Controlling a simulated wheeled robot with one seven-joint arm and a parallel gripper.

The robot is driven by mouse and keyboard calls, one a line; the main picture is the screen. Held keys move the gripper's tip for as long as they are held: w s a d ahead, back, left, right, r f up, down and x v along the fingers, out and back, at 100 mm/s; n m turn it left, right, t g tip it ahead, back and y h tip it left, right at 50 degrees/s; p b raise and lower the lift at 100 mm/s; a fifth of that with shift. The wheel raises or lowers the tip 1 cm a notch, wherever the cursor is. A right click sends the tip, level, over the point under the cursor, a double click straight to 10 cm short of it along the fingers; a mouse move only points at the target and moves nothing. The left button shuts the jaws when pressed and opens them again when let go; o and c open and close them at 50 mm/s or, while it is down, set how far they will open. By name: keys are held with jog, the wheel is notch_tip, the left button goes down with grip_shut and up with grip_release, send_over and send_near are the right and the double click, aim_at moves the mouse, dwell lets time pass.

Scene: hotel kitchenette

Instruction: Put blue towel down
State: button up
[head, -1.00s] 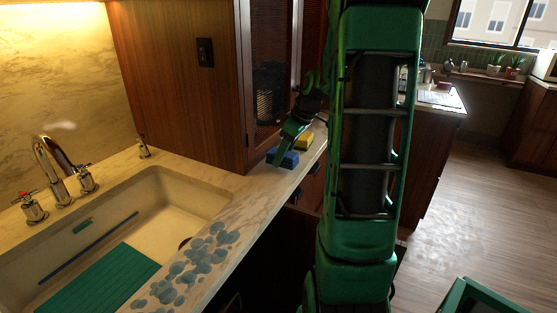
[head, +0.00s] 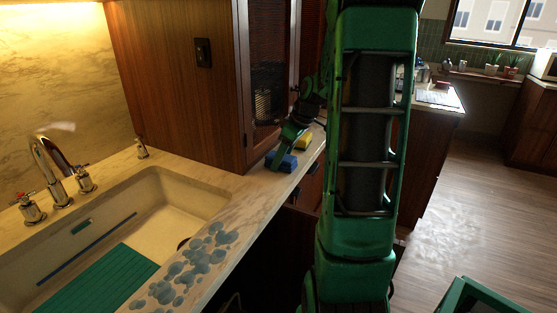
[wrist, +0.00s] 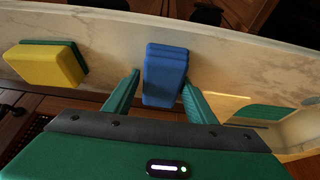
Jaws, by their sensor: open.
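The folded blue towel (head: 284,161) lies on the narrow strip of marble counter (head: 262,187) near its front edge. In the wrist view, the blue towel (wrist: 165,72) sits between the two green fingers of my gripper (wrist: 160,78). The fingers are spread, with a gap beside the left one; the right one is close to the towel, and I cannot tell if it touches. In the head view, my gripper (head: 289,142) is just above and behind the towel, partly hidden by my arm.
A yellow block with a green layer (wrist: 47,64) lies beside the towel; its yellow top (head: 304,143) shows in the head view. The sink (head: 165,205) with a green mat (head: 100,280) is at the left. A dark wooden cabinet (head: 185,95) stands behind the counter.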

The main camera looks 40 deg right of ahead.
jog(key=shift+s+a+f, duration=0.15)
jog(key=shift+a+f, duration=0.2)
jog(key=shift+a, duration=0.1)
jog(key=shift+r, duration=0.2)
jog(key=v, duration=1.1)
jog(key=shift+w+d+r, duration=0.25)
jog(key=shift+d, duration=0.05)
jog(key=s+a+f+m+g, duration=0.2)
jog(key=s+a+f+m, duration=0.2)
jog(key=s+a, duration=0.4)
jog(key=s+a+f+m+g+h, duration=0.1)
jog(key=s+a+f+m, duration=0.3)
jog(key=s+a, duration=0.5)
jog(key=s+m+g, duration=0.1)
jog(key=s+m, duration=0.1)
jog(key=s, duration=0.3)
jog(key=shift+a+f+g, duration=0.25)
jog(key=shift+g, duration=0.05)
jog(key=shift+w+f, duration=0.25)
jog(key=shift+w, duration=0.45)
